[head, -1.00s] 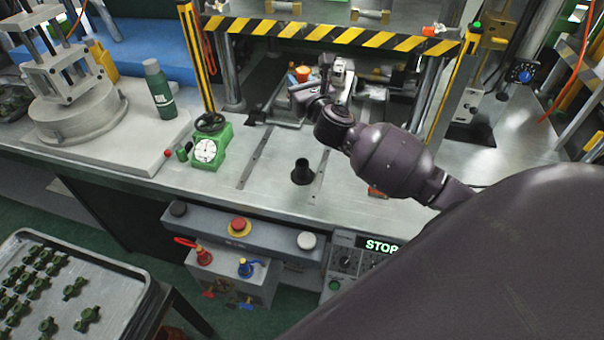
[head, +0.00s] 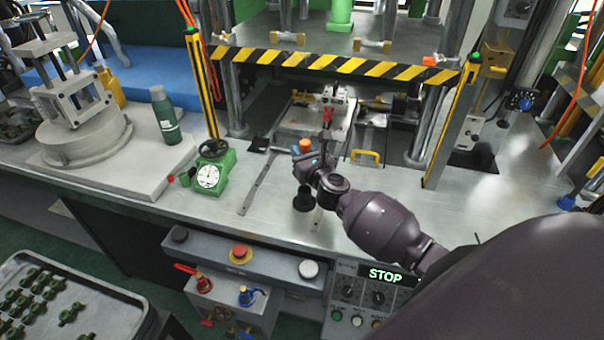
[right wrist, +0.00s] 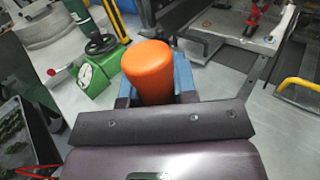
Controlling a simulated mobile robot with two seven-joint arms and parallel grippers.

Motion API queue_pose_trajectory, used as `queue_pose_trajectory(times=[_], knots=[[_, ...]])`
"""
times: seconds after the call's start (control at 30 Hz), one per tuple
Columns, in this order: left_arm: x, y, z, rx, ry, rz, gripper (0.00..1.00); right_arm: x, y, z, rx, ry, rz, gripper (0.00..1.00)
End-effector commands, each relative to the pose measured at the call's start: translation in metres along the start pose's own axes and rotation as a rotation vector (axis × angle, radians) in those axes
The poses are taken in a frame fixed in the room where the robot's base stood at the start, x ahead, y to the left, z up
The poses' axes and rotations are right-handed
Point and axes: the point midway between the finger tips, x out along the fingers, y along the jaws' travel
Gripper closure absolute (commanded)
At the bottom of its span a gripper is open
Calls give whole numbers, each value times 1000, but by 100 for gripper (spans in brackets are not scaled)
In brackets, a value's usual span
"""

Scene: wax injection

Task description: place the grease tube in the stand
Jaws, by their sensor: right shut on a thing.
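The grease tube (head: 305,146) shows as an orange cylindrical end above my right gripper (head: 303,161). It also shows large in the right wrist view (right wrist: 148,66), between the blue fingers, which are shut on it. The rest of the tube is hidden by the gripper. The stand (head: 303,200) appears to be the small black cup with a flared base on the bench near its front edge. In the head view the gripper and tube are just above and behind the stand; the exact height gap cannot be told. My left gripper is not in view.
The press with a yellow-black striped bar (head: 335,63) stands behind. A green gauge (head: 210,175) and a green bottle (head: 165,115) stand to the left. A yellow handle (head: 366,156) is behind right. The front bench edge holds a button panel (head: 240,262).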

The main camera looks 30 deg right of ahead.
Motion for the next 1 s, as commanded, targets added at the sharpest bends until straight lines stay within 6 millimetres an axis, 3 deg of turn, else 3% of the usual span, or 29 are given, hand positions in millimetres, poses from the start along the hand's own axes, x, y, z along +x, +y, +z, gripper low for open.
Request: queue_pose_trajectory(times=[0.7,1.0], knots=[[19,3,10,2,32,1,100,0,0,-72,1,-1,0,100],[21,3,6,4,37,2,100,1,0,-75,0,-1,1,100]])
